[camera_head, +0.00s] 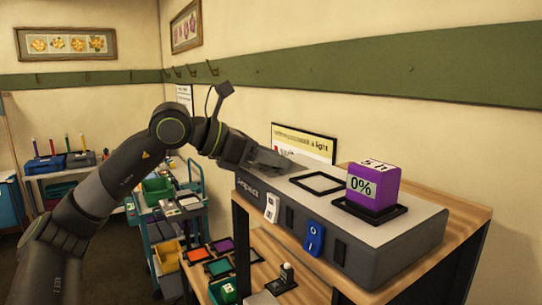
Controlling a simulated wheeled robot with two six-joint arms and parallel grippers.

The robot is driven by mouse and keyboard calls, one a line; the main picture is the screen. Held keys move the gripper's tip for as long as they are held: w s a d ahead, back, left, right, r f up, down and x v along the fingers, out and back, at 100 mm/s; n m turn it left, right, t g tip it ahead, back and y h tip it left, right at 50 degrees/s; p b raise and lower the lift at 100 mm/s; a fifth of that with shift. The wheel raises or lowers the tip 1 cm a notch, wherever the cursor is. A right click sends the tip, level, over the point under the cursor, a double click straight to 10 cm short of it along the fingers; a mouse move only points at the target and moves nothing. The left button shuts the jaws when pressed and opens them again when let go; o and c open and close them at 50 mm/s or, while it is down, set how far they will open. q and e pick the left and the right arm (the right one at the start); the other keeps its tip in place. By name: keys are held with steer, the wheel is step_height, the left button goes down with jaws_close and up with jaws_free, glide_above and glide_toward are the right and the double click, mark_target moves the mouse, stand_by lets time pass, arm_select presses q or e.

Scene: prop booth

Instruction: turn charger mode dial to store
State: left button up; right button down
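The grey charger box (410,240) sits on a wooden stand. A purple battery block (373,188) marked "0%" and "5 h" stands in a black frame on its top. The front has a white switch-like part (271,207) and a blue switch (314,238) marked I and O. I cannot make out a mode dial or a "store" label for sure. My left gripper (280,163) is over the left end of the charger's top, left of an empty black frame (318,183). Its fingers are dark and merged, so opening and contact are unclear. My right gripper is out of view.
A yellow sign (303,143) stands behind the charger. The shelf below holds coloured trays (219,267) and a small black-and-white upright part (287,275). A teal cart (160,222) with bins stands left. The wall is close behind the charger.

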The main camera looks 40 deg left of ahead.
arm_select(q)
steer(key=c, duration=0.8)
steer(key=shift+m+h, duration=0.4)
steer(key=shift+h, duration=0.1)
steer(key=m+g+h, duration=0.2)
steer(key=m+g, duration=0.1)
steer(key=m+g+h, duration=0.1)
steer(key=shift+w+a+r+m+g+h, duration=0.1)
steer(key=shift+w+a+m+g+h, duration=0.1)
steer(key=shift+w+m+g+h, duration=0.15)
steer(key=m+g, duration=0.2)
steer(key=m+g+h, duration=0.1)
steer(key=m+g, duration=0.3)
steer(key=shift+w+a+g+h, duration=0.1)
steer(key=shift+w+g+h, duration=0.15)
steer(key=shift+w+g, duration=0.1)
steer(key=shift+m+g, duration=0.25)
steer(key=shift+g, duration=0.15)
steer(key=o, duration=1)
steer(key=shift+s, duration=0.1)
